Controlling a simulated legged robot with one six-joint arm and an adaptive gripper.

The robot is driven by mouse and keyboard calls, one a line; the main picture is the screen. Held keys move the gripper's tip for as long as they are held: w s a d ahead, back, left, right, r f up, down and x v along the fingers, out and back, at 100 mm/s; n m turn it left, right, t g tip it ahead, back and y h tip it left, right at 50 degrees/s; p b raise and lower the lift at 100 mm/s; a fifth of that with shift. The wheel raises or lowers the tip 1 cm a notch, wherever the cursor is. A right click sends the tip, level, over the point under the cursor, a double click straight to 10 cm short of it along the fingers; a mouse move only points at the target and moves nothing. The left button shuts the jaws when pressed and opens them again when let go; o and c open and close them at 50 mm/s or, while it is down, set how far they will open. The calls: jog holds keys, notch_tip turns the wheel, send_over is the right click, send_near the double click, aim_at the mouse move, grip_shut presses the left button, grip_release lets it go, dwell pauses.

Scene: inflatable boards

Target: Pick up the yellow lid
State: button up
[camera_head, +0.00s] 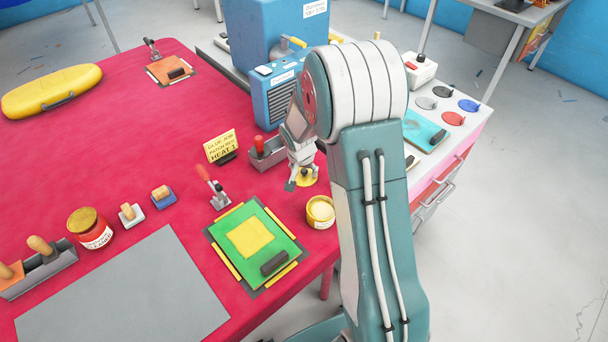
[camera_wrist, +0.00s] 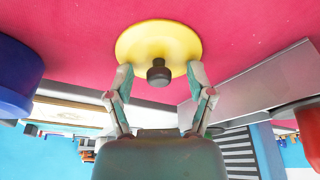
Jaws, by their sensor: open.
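The yellow lid (camera_head: 308,179) lies on the red table top, partly hidden behind my gripper in the head view. In the wrist view the yellow lid (camera_wrist: 158,42) is a round disc with a dark knob (camera_wrist: 158,72) at its middle. My gripper (camera_head: 301,180) is right over the lid. In the wrist view my gripper (camera_wrist: 160,78) is open, with one finger on each side of the knob and nothing clearly gripped. I cannot tell whether the fingers touch the lid.
An open yellow pot (camera_head: 320,211) stands close in front of the lid. A grey tray with a red-handled tool (camera_head: 266,153) is close behind. A green board (camera_head: 275,228) lies to the left. A blue machine (camera_head: 273,95) stands beyond.

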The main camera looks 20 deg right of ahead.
grip_shut()
jog(key=shift+s, duration=0.1)
